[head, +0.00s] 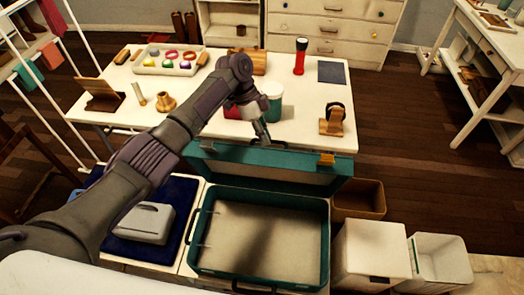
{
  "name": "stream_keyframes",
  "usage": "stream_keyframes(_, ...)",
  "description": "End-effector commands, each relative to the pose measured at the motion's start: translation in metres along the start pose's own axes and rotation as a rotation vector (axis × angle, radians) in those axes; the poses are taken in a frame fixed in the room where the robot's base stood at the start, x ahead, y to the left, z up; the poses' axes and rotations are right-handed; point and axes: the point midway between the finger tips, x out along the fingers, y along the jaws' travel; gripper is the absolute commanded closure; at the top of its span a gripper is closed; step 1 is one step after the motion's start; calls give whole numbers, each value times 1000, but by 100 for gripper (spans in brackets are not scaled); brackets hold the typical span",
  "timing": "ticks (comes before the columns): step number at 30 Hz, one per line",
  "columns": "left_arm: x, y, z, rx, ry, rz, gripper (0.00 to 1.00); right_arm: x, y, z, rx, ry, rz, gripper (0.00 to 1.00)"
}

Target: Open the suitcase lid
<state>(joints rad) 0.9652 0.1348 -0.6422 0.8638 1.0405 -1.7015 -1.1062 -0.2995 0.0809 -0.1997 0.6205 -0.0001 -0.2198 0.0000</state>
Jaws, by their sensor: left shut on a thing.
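The teal suitcase (325,235) stands in front of the white table, its beige interior in view and empty. Its lid (342,171) is raised at the back of the base, tilted up near the table's front edge, with an orange latch on its top edge. My left arm reaches in from the left across the table. My left gripper (264,137) is at the lid's top edge, left of the latch, and is shut on the lid there; the fingertips are small and partly hidden. My right gripper is not in view.
The white table (230,128) behind holds a red flashlight (300,56), a tray of coloured items (168,60), cups and wooden objects. A brown bin (360,199) and white bins (373,252) stand right of the suitcase. A grey case (143,222) lies on dark blue cloth at left.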

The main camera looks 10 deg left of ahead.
Motion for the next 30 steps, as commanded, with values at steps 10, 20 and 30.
stream_keyframes(10, 9, -9, 6, -12, -14, 15, 100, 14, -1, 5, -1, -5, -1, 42)
stream_keyframes(20, 9, -8, 7, -14, -15, 16, 80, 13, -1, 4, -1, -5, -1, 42)
stream_keyframes(30, 4, -9, 3, -9, -7, 11, 63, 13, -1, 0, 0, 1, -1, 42)
